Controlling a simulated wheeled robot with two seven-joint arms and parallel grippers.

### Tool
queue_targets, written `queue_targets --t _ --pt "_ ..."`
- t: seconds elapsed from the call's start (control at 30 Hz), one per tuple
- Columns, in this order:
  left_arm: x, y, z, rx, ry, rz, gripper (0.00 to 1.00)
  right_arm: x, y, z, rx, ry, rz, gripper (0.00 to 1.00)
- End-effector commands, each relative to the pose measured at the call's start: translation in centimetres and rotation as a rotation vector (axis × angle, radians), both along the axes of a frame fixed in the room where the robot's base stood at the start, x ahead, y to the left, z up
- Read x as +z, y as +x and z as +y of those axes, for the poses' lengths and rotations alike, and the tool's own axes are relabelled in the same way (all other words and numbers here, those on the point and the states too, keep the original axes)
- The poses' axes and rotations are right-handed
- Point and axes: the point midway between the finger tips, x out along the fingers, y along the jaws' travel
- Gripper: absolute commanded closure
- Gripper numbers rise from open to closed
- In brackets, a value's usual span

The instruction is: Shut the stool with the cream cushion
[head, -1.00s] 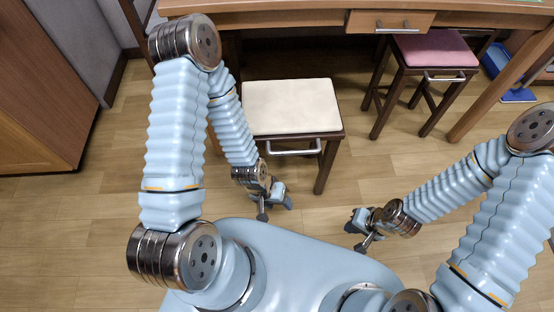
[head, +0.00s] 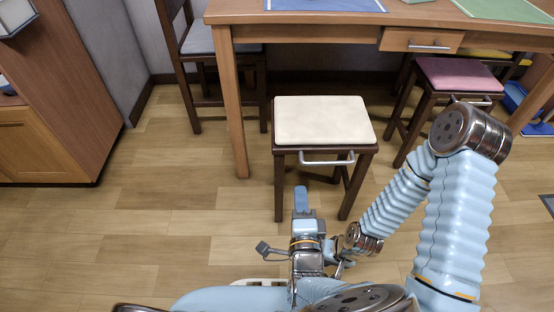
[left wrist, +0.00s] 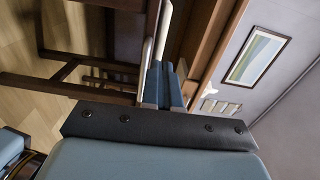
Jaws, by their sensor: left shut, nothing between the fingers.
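The stool with the cream cushion (head: 323,120) stands upright on the floor in front of the table, pulled out from it. A metal handle (head: 327,162) is on its near side. My left gripper (head: 301,192) is shut and empty, pointing at the stool from the near side, below and left of the handle in the picture. In the left wrist view its blue fingers (left wrist: 165,85) are together beside a pale bar and dark wooden parts; contact cannot be told. My right gripper is low beside my left one, near its wrist (head: 362,240), and its fingers are hidden.
The wooden table (head: 330,18) with a handled drawer (head: 420,41) is behind the stool. A stool with a pink cushion (head: 455,75) stands at the right. A chair (head: 198,42) stands behind the left table leg (head: 233,110). The floor at the left is clear.

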Motion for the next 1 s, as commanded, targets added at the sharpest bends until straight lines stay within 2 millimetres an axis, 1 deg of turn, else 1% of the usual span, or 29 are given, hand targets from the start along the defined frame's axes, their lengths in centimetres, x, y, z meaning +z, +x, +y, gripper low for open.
queue_targets --t 0.1,0.17,0.23,0.37,0.5,0.7,0.83,1.0 --pt "0.5 0.2 -0.2 -0.001 0.014 -0.024 1.0 -0.2 0.0 0.0 -0.001 0.0 0.0 1.0" --pt "0.4 0.9 -0.1 0.0 0.014 -0.022 1.0 -0.2 0.0 0.0 -0.001 0.0 0.0 1.0" --pt "0.4 1.9 -0.1 0.001 0.014 -0.022 1.0 -0.4 0.0 0.0 -0.001 0.0 0.0 1.0" --pt "0.3 4.6 0.1 0.001 0.013 -0.021 1.0 -0.7 0.0 0.0 -0.001 0.001 0.001 1.0" --pt "0.3 7.7 0.2 0.001 0.013 -0.02 1.0 -1.0 0.0 0.1 0.001 0.002 0.001 1.0" --pt "0.3 11.4 0.3 -0.001 0.012 -0.019 1.0 -1.4 0.0 0.1 0.001 0.004 0.003 1.0" --pt "0.4 12.9 0.3 -0.002 0.012 -0.02 1.0 -1.6 -0.1 0.1 0.001 0.004 0.003 1.0" --pt "0.4 13.7 0.3 -0.003 0.013 -0.018 1.0 -1.6 0.0 0.1 0.002 0.004 0.004 1.0"
